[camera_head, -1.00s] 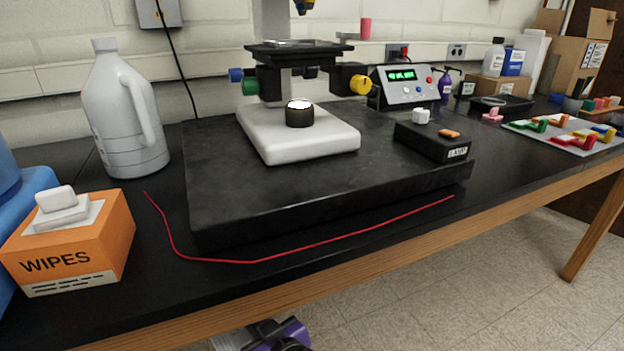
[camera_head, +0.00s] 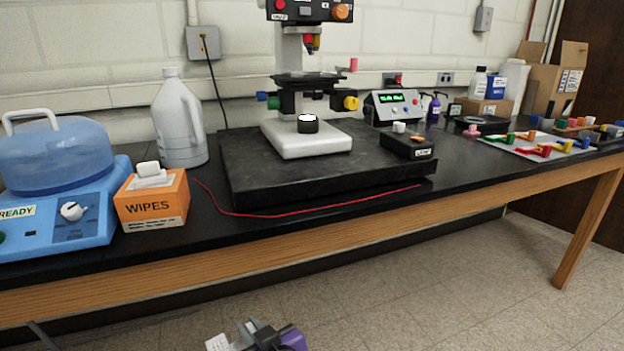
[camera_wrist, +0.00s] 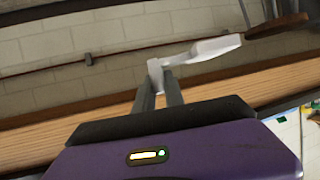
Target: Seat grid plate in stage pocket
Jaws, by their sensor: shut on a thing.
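My gripper (camera_wrist: 168,88) is shut on a pale, flat piece with a small upright tab (camera_wrist: 155,73), which I take for the grid plate (camera_wrist: 212,47). In the head view my gripper (camera_head: 247,336) shows at the bottom edge, in front of and below the bench, with the plate (camera_head: 217,343) at its left, partly cut off. The dark microscope stage (camera_head: 306,78) is far off, above the white microscope base (camera_head: 300,140). Its pocket cannot be made out from this angle. The plate is well apart from the stage.
The bench's wooden front edge (camera_head: 250,249) lies between my gripper and the microscope. A black slab (camera_head: 275,181) carries the microscope. A red cord (camera_head: 300,209) lies before it. An orange wipes box (camera_head: 150,205) and grey jug (camera_head: 178,130) stand left. A black box (camera_head: 407,147) sits right.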

